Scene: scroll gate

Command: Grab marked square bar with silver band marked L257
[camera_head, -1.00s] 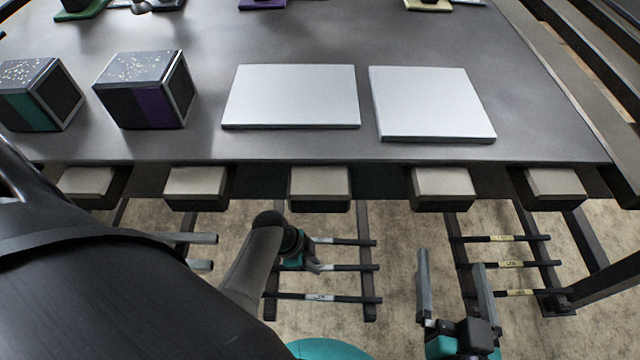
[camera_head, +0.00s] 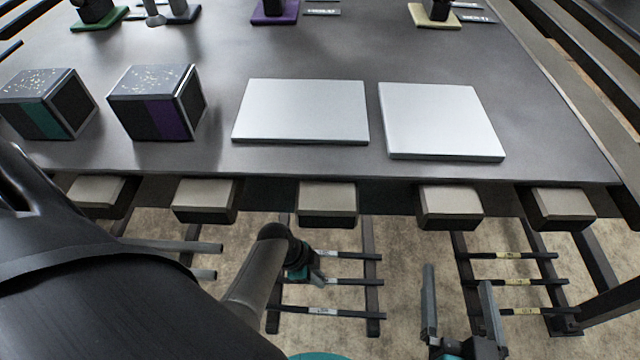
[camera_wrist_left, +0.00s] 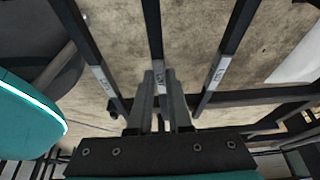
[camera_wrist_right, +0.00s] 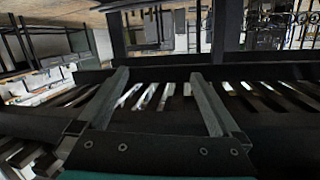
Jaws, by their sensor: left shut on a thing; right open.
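Several dark square bars with silver bands lie across a rack under the table's front edge. My left gripper (camera_head: 318,279) is shut on the middle silver-banded bar (camera_head: 352,282), close to its band. In the left wrist view this bar (camera_wrist_left: 153,30) runs down between my fingers, and its band mark is too blurred to read surely. Silver-banded bars lie on both sides, one farther (camera_head: 352,256) and one nearer (camera_head: 345,313). My right gripper (camera_head: 457,277) is open and empty, left of the yellow-banded bars (camera_head: 510,255). It also shows open in the right wrist view (camera_wrist_right: 159,73).
The grey table (camera_head: 360,50) carries two pale flat plates (camera_head: 302,110) (camera_head: 440,120), a purple-striped cube (camera_head: 155,103) and a teal-striped cube (camera_head: 48,104). Several beige-topped blocks (camera_head: 327,196) jut from its front edge above the racks. Rack rails (camera_head: 371,265) stand close around my left gripper.

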